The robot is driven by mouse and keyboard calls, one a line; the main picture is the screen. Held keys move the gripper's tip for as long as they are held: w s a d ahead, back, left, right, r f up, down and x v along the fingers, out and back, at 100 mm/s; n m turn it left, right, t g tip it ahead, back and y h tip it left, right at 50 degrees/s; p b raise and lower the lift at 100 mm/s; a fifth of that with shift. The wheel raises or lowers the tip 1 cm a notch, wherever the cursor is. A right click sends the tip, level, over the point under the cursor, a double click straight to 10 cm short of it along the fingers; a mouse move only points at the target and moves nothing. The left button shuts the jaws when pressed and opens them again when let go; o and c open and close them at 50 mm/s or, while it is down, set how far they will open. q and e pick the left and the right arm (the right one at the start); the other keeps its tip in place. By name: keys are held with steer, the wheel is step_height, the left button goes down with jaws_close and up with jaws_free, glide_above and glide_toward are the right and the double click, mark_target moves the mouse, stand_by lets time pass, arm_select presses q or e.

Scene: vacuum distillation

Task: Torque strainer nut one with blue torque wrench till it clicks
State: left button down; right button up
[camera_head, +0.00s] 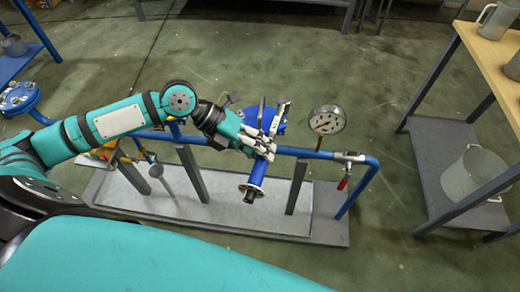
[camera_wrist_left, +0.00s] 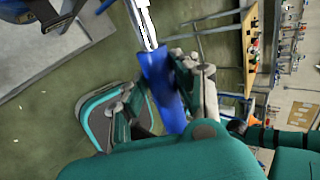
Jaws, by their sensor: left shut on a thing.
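The blue torque wrench has a blue handle (camera_wrist_left: 163,85) and a silver shaft (camera_wrist_left: 144,22), both showing in the left wrist view. My left gripper (camera_wrist_left: 165,100) is shut on the handle. In the head view the left gripper (camera_head: 258,145) is over the blue pipework, and the silver wrench shaft (camera_head: 278,118) points up and away from it. The blue strainer body (camera_head: 258,172) shows below the gripper, with a flange and dark end at its bottom. The gripper partly covers the strainer. I cannot tell which nut is number one, or whether the wrench head touches one.
A pressure gauge (camera_head: 327,120) stands right of the gripper on the blue pipe (camera_head: 300,153). A red-handled valve (camera_head: 344,182) is farther right. The pipework stands on a low grey base (camera_head: 215,213). A wooden-topped table (camera_head: 483,50) is at right. Open floor lies between.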

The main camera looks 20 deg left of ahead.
arm_select(q)
steer(key=shift+w+f+b, duration=0.1)
steer(key=shift+f+b, duration=1.65)
stand_by(0.6)
steer(key=shift+a+f+b, duration=0.15)
steer(key=shift+a+b, duration=0.1)
steer(key=shift+b, duration=0.15)
steer(key=shift+a+m+g+b, duration=0.7)
steer(key=shift+a+m+b, duration=0.2)
steer(key=shift+a+b, duration=0.15)
steer(key=shift+a, duration=0.1)
